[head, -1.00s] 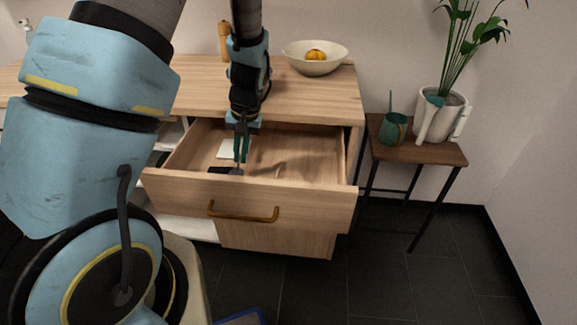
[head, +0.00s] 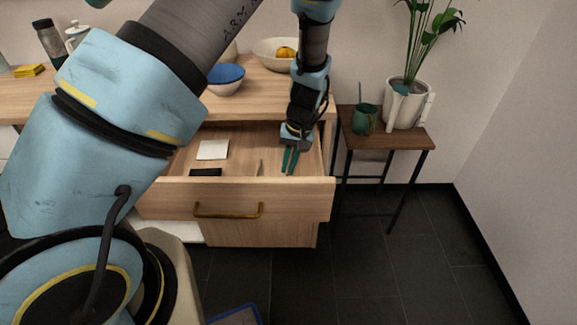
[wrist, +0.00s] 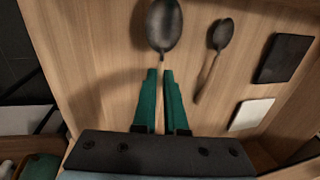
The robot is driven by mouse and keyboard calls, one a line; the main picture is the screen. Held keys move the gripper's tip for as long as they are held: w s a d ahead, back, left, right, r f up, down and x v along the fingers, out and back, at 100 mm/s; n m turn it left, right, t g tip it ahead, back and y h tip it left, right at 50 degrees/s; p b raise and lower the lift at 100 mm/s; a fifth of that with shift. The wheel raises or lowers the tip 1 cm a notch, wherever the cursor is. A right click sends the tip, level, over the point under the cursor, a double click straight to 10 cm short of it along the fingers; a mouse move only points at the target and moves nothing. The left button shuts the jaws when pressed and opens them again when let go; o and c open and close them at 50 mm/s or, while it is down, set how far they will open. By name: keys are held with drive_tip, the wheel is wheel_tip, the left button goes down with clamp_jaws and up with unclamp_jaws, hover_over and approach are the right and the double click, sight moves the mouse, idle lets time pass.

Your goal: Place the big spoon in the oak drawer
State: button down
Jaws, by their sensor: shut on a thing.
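The oak drawer (head: 290,200) is pulled open below the wooden counter. My gripper (head: 290,161) points down into its right side. In the wrist view, my gripper's green fingers (wrist: 161,80) are shut on the handle of the big spoon (wrist: 163,27), whose dark bowl sticks out beyond the fingertips. The big spoon is over the drawer floor; whether it touches the floor I cannot tell. In the head view I cannot make it out. A smaller spoon (wrist: 222,35) with a wooden handle lies in the drawer beside it.
A white square (head: 212,150) and a black one (head: 205,172) lie in the drawer's left part. A blue bowl (head: 226,79) and a cream bowl (head: 268,53) stand on the counter. A side table (head: 400,140) with a potted plant (head: 404,105) stands at right.

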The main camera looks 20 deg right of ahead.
drive_tip(key=shift+f, duration=0.7)
drive_tip(key=shift+f, duration=0.1)
drive_tip(key=c, duration=1)
unclamp_jaws()
drive_tip(key=r, duration=0.4)
drive_tip(key=d+r+b, duration=0.1)
drive_tip(key=r, duration=0.3)
drive_tip(key=s+d+r+b, duration=0.1)
drive_tip(key=r, duration=0.3)
drive_tip(key=w+a+r+n+h, duration=0.1)
drive_tip(key=w+a+r, duration=0.15)
drive_tip(key=a, duration=0.95)
drive_tip(key=w+a+r+n+h, duration=0.15)
drive_tip(key=a+r, duration=0.25)
drive_tip(key=a, duration=0.8)
drive_tip(key=shift+n+t, duration=0.4)
drive_tip(key=shift+n, duration=0.25)
drive_tip(key=shift+s+a+r, duration=0.35)
drive_tip(key=shift+s+a, duration=0.4)
drive_tip(key=shift+a, duration=0.95)
drive_tip(key=shift+s+a+r, duration=0.35)
drive_tip(key=shift+s+a, duration=0.35)
drive_tip(key=shift+a, duration=1.05)
drive_tip(key=shift+s+a+r, duration=0.35)
drive_tip(key=shift+s+a, duration=0.4)
drive_tip(key=shift+a, duration=0.95)
